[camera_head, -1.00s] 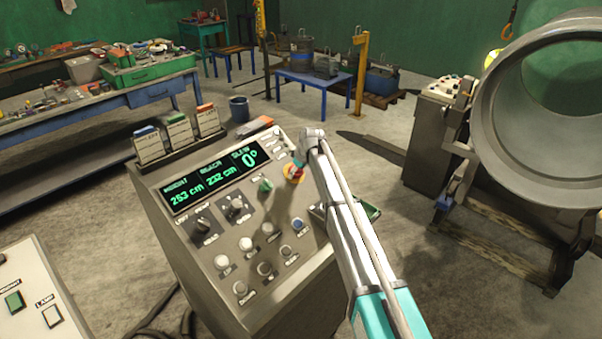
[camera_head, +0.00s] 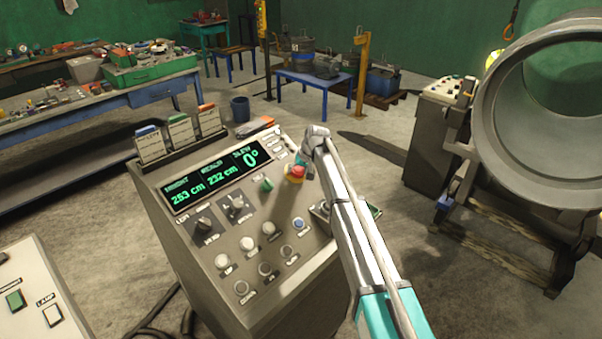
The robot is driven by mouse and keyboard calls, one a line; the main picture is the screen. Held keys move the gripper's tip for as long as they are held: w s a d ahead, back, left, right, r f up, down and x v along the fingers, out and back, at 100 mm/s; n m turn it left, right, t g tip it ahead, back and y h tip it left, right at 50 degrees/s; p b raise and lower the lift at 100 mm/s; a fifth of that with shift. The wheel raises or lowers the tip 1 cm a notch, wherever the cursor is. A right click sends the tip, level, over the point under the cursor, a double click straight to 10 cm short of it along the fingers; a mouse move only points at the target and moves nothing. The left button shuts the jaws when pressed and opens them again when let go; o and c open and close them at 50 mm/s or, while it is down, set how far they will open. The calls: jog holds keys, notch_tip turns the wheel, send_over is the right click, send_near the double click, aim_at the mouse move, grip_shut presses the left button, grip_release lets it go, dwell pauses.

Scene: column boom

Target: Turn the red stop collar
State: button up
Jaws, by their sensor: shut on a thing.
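The red stop collar (camera_head: 298,170) sits on a yellow base at the upper right of the sloping control console (camera_head: 180,225). My gripper (camera_head: 303,168) reaches down to it from the upper right, with a teal part and a dark finger beside the red. It is shut on the collar, though the wrist and fingers are small here and hide the collar's right side. The console display reads 253 cm, 232 cm and 0°.
A green knob (camera_head: 266,185) is just left of the collar. Two dark selector knobs (camera_head: 236,206) and several round buttons (camera_head: 247,243) lie lower on the panel. Card holders (camera_head: 180,130) stand along its back edge. A large grey ring (camera_head: 490,110) stands at the right.

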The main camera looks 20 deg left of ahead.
jog(key=shift+s+a+m, duration=0.1)
jog(key=shift+a+m, duration=0.15)
jog(key=shift+m, duration=0.15)
jog(key=o, duration=1)
jog(key=shift+d, duration=0.1)
